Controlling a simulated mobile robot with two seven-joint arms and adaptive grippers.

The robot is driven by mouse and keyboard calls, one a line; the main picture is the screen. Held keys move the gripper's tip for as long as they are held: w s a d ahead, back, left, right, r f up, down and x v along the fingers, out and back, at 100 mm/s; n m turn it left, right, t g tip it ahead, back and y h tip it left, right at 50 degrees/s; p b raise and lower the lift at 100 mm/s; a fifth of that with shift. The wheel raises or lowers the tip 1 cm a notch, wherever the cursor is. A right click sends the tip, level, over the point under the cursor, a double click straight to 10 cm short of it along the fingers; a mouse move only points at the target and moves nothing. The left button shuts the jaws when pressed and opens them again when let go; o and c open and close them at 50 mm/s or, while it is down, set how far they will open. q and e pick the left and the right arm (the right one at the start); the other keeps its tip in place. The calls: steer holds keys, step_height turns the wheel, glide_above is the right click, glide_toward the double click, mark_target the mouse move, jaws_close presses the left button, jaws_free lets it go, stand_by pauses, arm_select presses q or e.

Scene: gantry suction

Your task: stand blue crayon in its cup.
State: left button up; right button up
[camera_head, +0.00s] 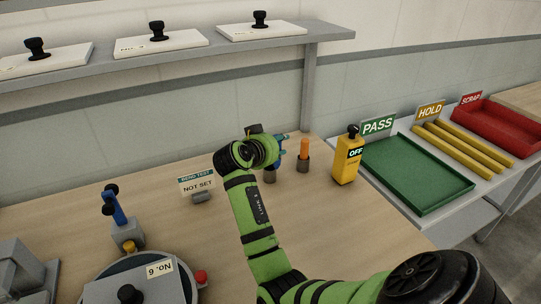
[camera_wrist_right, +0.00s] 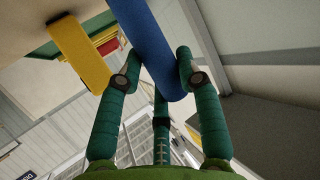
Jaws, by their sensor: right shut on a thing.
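The blue crayon (camera_wrist_right: 150,45) is between the fingertips of my right gripper (camera_wrist_right: 155,76) in the right wrist view. The gripper is shut on it. In the head view my right gripper (camera_head: 280,139) is at the back of the wooden table, with the blue crayon (camera_head: 276,158) roughly upright and partly hidden by the gripper. A small grey cup (camera_head: 270,177) is directly below the crayon. I cannot tell whether the crayon's lower end is inside the cup or just above it. My left gripper is not in view.
An orange crayon (camera_head: 304,149) stands in another grey cup (camera_head: 303,166) just to the right. A yellow OFF box (camera_head: 346,164) stands beyond it, beside a green tray (camera_head: 415,175). A NOT SET sign (camera_head: 198,184) is on the left. A shelf (camera_head: 180,60) runs above.

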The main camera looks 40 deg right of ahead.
steer(key=w+f, duration=0.1)
steer(key=f, duration=0.1)
steer(key=w+f+p, duration=0.1)
steer(key=f, duration=0.1)
steer(key=w+f, duration=0.1)
steer(key=shift+d+f, duration=0.2)
steer(key=shift+f, duration=0.2)
steer(key=shift+w, duration=0.1)
steer(key=shift+f, duration=0.2)
steer(key=o, duration=1.1)
steer(key=shift+o, duration=0.2)
